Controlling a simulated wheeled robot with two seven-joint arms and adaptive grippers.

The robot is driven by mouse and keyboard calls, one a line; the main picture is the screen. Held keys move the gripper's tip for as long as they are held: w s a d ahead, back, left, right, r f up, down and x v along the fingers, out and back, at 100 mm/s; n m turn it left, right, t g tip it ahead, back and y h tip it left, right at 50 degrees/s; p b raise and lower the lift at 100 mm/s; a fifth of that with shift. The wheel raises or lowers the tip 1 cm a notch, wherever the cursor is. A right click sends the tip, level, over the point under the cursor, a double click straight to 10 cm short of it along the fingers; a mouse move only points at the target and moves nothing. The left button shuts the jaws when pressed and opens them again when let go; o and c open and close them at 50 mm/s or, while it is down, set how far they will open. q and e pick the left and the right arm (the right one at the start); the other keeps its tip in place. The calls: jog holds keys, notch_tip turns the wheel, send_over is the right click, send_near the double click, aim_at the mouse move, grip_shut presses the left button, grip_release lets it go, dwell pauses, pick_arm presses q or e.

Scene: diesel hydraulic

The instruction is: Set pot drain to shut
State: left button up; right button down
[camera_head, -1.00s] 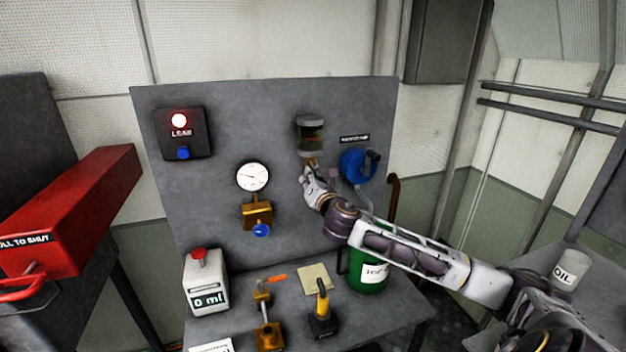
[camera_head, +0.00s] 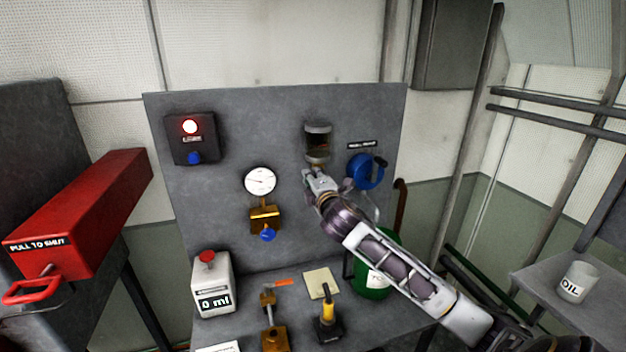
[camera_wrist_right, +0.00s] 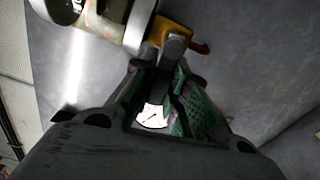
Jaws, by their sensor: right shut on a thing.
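The pot (camera_head: 318,143) is a small glass cylinder with grey caps on the upright grey panel. In the right wrist view the pot (camera_wrist_right: 128,18) is at the top, with the brass drain (camera_wrist_right: 185,36) beside it. A grey lever-like piece (camera_wrist_right: 173,48) runs from the drain in between my fingertips. My right gripper (camera_head: 311,176) is just below the pot and hides most of the drain in the head view. In the wrist view the right gripper (camera_wrist_right: 168,75) is shut on the drain's handle. My left gripper is not in view.
A blue valve wheel (camera_head: 364,171) is close to the right of my gripper. A gauge (camera_head: 260,181) with a brass valve is to the left. Below are a green can (camera_head: 372,292), a counter box (camera_head: 212,285) and levers. A red box (camera_head: 85,215) stands left.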

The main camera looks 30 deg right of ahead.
jog(key=shift+r+m, duration=0.2)
jog(key=shift+m, duration=0.5)
jog(key=c, duration=1.4)
grip_release()
jog(key=shift+d, duration=0.1)
